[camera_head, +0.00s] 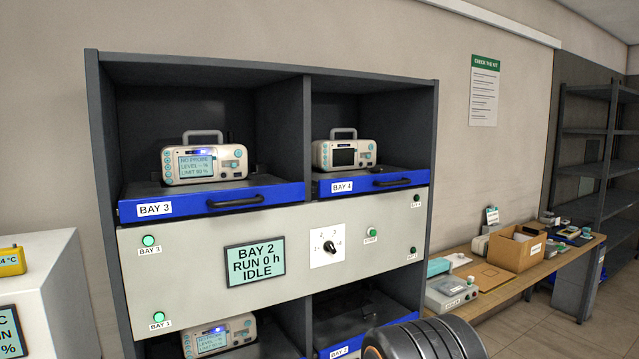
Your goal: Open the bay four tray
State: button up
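The bay four tray (365,187) is at the upper right of the dark cabinet. It has a blue front with a white "BAY 4" label and a black bar handle (392,182) on its right half. Its front sits about at the cabinet's front edge, and it looks shut. A cream monitor (336,152) with a dark screen stands on it, with a small dark item beside the monitor. My gripper is not in view. A black ribbed rounded part, likely of my arm, shows at the bottom right of centre.
The bay 3 tray (212,200) holds a lit monitor. Below is a panel with a display (255,260) reading "BAY 2 RUN 0 h IDLE", a dial (325,247) and lamps. Lower bays hold further trays. A wooden bench (525,280) with boxes stands right; a white unit stands left.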

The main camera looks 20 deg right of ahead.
aim_at(338, 182)
jog(key=z, duration=0.65)
jog(key=i+j, duration=0.15)
jog(key=j, duration=0.2)
jog(key=i+j, duration=0.1)
jog(key=j, duration=0.25)
jog(key=i+j+z, duration=0.1)
jog(key=j, duration=0.2)
jog(key=k+j+u, duration=0.2)
jog(key=j, duration=0.15)
jog(key=k+j+u, duration=0.15)
jog(key=j, duration=0.2)
jog(key=i+l+z, duration=0.35)
jog(key=i+l, duration=0.1)
jog(key=l, duration=0.1)
